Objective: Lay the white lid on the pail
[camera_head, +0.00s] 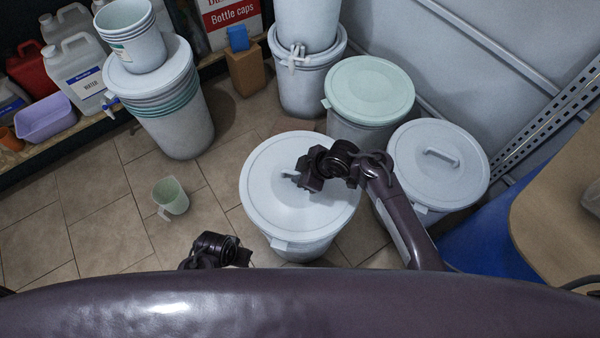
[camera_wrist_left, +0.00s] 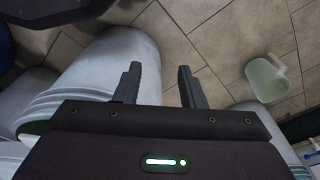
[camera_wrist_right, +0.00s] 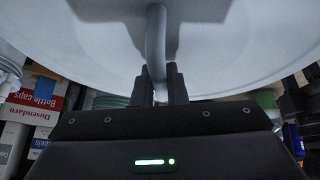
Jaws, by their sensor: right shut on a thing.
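The round white lid (camera_head: 262,185) is over the white pail (camera_head: 300,248) in the middle of the head view and covers its mouth. I cannot tell whether its rim is seated or slightly above the pail. My right gripper (camera_head: 291,176) is shut on the lid's bar handle. In the right wrist view, the handle (camera_wrist_right: 156,40) stands between the fingers (camera_wrist_right: 158,78), with the lid (camera_wrist_right: 240,45) filling the upper part. My left gripper (camera_head: 243,256) is low, left of the pail. In the left wrist view its fingers (camera_wrist_left: 157,72) are apart and empty.
A green-lidded drum (camera_head: 370,90) and a white-lidded drum (camera_head: 438,165) stand close on the right. A stack of drums (camera_head: 160,90) stands back left. A small green cup (camera_head: 170,196) is on the tiled floor. A wooden table (camera_head: 560,210) is at right.

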